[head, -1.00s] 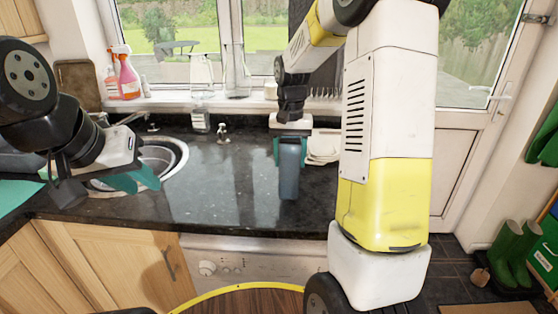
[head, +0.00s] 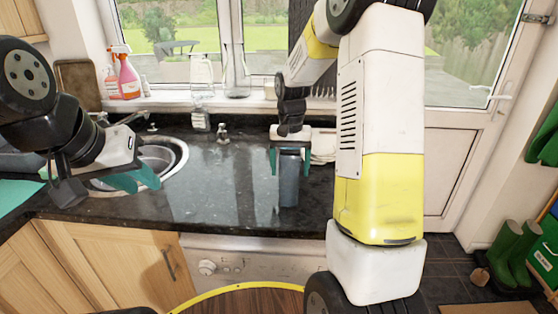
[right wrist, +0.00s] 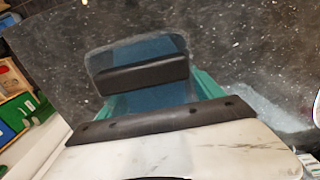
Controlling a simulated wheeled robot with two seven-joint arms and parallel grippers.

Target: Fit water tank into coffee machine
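The water tank (head: 289,182) is a dark blue-grey, translucent upright container on the black counter, right of the sink. It also shows in the right wrist view (right wrist: 150,98), seen from above with a dark bar across it. My right gripper (head: 290,165) is above the tank, its teal fingers on either side with narrow gaps visible in the head view. My left gripper (head: 146,188) is empty over the sink's near edge, its two teal fingers slightly apart. I cannot make out a coffee machine; a dark grey shape (head: 14,163) at the left is mostly hidden behind my left arm.
The sink (head: 168,160) lies left of the tank. Spray bottles (head: 128,76) and clear bottles (head: 201,80) stand along the windowsill. The counter between sink and tank is clear.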

